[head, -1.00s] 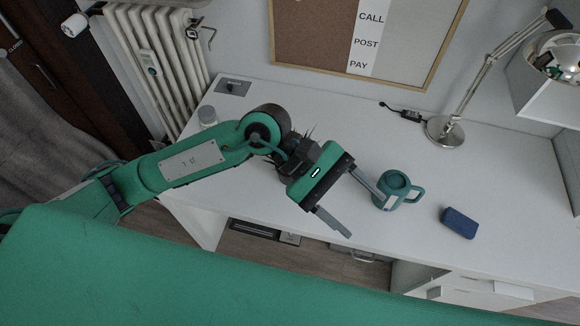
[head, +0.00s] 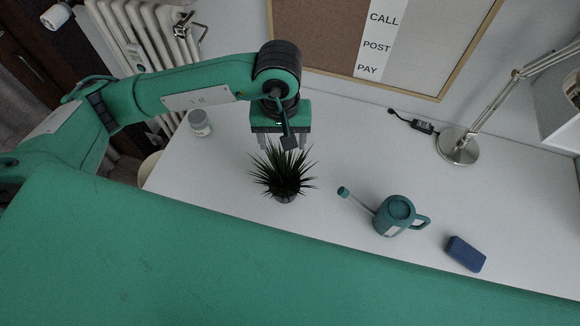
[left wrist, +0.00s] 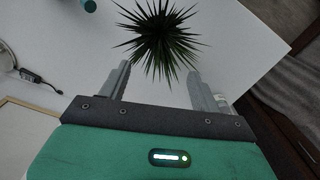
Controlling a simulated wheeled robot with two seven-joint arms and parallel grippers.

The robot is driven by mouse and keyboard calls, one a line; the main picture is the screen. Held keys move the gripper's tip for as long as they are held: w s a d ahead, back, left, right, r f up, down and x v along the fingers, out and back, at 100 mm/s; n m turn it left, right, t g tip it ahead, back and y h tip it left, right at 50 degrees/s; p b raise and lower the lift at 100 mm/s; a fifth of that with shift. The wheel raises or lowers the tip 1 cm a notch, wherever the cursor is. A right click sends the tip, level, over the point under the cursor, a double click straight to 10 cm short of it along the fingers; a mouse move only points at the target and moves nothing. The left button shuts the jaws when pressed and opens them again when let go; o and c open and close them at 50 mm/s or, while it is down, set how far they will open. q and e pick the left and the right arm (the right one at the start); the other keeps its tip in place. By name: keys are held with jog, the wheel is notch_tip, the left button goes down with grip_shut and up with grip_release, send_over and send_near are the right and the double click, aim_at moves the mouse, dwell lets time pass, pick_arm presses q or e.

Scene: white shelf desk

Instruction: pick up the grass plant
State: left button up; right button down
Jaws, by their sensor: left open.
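The grass plant (head: 283,173), spiky dark green leaves in a small dark pot (head: 286,197), stands upright on the white desk, left of the watering can. My left gripper (head: 284,141) is open just behind the plant, close to its leaf tips. In the left wrist view the plant (left wrist: 157,35) is ahead of the fingers, centred between the two fingertips (left wrist: 158,72), and nothing is held. The pot is hidden under the leaves there. My right gripper is not in view.
A teal watering can (head: 396,214) and a blue block (head: 465,254) are to the right on the desk (head: 340,150). A lidded jar (head: 199,123) stands at left. A lamp base (head: 457,146) and a black adapter (head: 415,124) are at the back right.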

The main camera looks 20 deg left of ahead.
pick_arm(q)
jog(key=shift+w+a+f, duration=0.1)
jog(key=shift+w+f, duration=0.25)
jog(key=shift+f, duration=0.3)
jog(key=p, duration=0.2)
send_over(284, 162)
jog(key=f, duration=0.4)
jog(key=shift+s+a+f, duration=0.1)
jog(key=shift+s+f, duration=0.15)
jog(key=shift+s, duration=0.15)
jog(key=shift+w+f, duration=0.2)
jog(key=shift+f, duration=1.1)
jog(key=shift+f+p, duration=0.6)
jog(key=shift+p, duration=0.25)
notch_tip(284, 162, down, 3)
jog(key=shift+w+f+p, duration=0.1)
jog(key=shift+f+p, duration=0.05)
jog(key=shift+p, duration=0.6)
jog(key=shift+f, duration=0.35)
grip_shut()
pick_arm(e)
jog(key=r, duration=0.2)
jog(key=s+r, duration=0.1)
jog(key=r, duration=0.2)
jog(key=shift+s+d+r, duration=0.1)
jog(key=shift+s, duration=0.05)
